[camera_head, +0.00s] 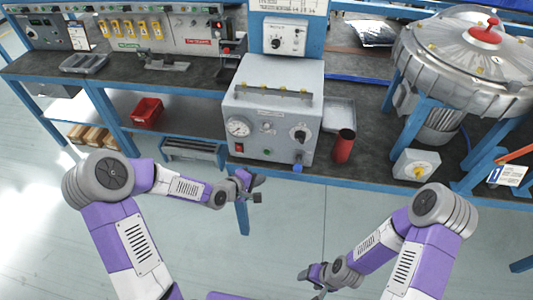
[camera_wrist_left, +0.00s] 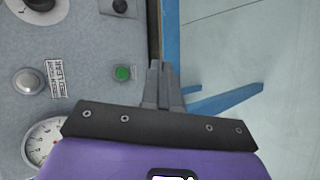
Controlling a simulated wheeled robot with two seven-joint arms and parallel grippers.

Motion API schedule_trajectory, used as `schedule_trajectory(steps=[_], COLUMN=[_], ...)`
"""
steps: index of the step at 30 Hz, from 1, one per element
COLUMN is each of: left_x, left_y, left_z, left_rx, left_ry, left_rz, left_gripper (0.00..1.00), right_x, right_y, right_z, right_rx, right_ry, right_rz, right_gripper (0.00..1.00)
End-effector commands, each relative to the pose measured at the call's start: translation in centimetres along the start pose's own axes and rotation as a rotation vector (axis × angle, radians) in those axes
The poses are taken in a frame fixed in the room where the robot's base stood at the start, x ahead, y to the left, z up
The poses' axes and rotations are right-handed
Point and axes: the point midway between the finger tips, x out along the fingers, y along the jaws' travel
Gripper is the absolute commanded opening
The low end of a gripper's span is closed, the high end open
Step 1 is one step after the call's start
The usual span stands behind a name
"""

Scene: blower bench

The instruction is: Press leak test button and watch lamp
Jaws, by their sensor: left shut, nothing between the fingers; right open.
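The grey leak tester box (camera_head: 270,95) stands at the bench's front edge. Its front panel carries a gauge (camera_head: 238,127), a round knob (camera_head: 299,134), a green button (camera_head: 266,152) and a red button (camera_head: 239,147). In the left wrist view the green button (camera_wrist_left: 122,72) is just left of my shut, empty fingers, apart from them. A pale domed lamp (camera_wrist_left: 25,80) beside a printed label looks unlit. My left gripper (camera_head: 254,190) is in front of and below the panel. My right gripper (camera_head: 310,275) is open, low in front of the bench.
A red cylinder (camera_head: 343,146) and a grey tray (camera_head: 339,115) stand right of the box. A large metal blower (camera_head: 470,60) is on blue supports at the right. A red bin (camera_head: 147,112) sits on the lower shelf. The floor before the bench is clear.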

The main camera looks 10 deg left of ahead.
Motion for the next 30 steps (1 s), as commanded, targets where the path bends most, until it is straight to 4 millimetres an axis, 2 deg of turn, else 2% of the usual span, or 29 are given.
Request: schedule_trajectory(steps=[15, 21, 30], left_x=[4.7, 5.4, 5.5], left_y=[3.5, 3.9, 4.0], left_z=[-3.4, -4.0, -4.0], left_rx=[-0.001, 0.000, 0.001], left_ry=[-0.001, 0.000, 0.001], left_rz=[0.001, -0.001, 0.000], left_gripper=[0.00, 0.00, 0.00], right_x=[0.0, -0.1, -0.1], right_y=[0.0, 0.0, 0.0], right_z=[0.0, 0.0, 0.0], right_rx=[0.000, 0.000, 0.000], right_ry=[0.000, 0.000, 0.000], right_rz=[0.000, 0.000, 0.000], right_gripper=[0.59, 0.59, 0.59])
